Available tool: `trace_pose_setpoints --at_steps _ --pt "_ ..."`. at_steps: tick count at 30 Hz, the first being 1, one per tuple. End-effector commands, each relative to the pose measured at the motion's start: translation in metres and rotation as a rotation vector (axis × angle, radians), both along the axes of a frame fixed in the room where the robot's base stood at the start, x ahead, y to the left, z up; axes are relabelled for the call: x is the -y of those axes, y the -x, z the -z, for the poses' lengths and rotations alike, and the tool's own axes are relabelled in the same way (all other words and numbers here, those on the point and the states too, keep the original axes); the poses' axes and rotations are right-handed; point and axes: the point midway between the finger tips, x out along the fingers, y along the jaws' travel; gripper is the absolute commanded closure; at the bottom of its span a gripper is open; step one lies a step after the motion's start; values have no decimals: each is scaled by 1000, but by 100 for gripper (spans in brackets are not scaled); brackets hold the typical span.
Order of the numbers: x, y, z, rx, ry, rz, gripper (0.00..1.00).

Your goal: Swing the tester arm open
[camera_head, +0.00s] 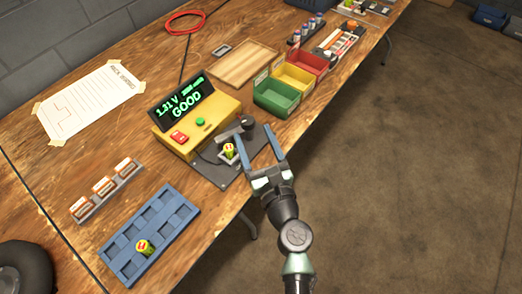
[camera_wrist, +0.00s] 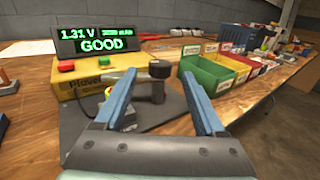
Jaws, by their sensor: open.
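The yellow battery tester (camera_head: 196,125) stands on a dark base plate on the bench. Its screen (camera_wrist: 99,39) reads 1.31 V and GOOD in green. The grey tester arm (camera_head: 231,133) has a black knob (camera_head: 247,122); the knob also shows in the wrist view (camera_wrist: 160,68). A yellow-green battery (camera_head: 229,152) stands in a holder at the arm's left end; I cannot tell whether the arm touches it. My gripper (camera_head: 255,150) is open and empty. In the wrist view its fingers (camera_wrist: 156,82) stand either side of the knob's line, with the knob beyond them.
Green (camera_head: 277,97), yellow (camera_head: 294,78) and red (camera_head: 308,61) bins stand right of the tester. A wooden tray (camera_head: 243,64) lies behind. A blue tray (camera_head: 150,230) with one battery lies at the front left. The bench's front edge runs beneath my arm; floor is open to the right.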

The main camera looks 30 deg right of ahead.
Motion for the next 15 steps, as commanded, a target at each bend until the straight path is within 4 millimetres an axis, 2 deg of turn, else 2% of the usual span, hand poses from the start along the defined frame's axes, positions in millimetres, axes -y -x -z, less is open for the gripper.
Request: trace_pose_setpoints --at_steps 1,6,15 --pt "-2 11 2 -3 -2 1 28" --pt "-6 34 1 -1 0 1 28" --pt "-8 46 0 1 0 -1 28"
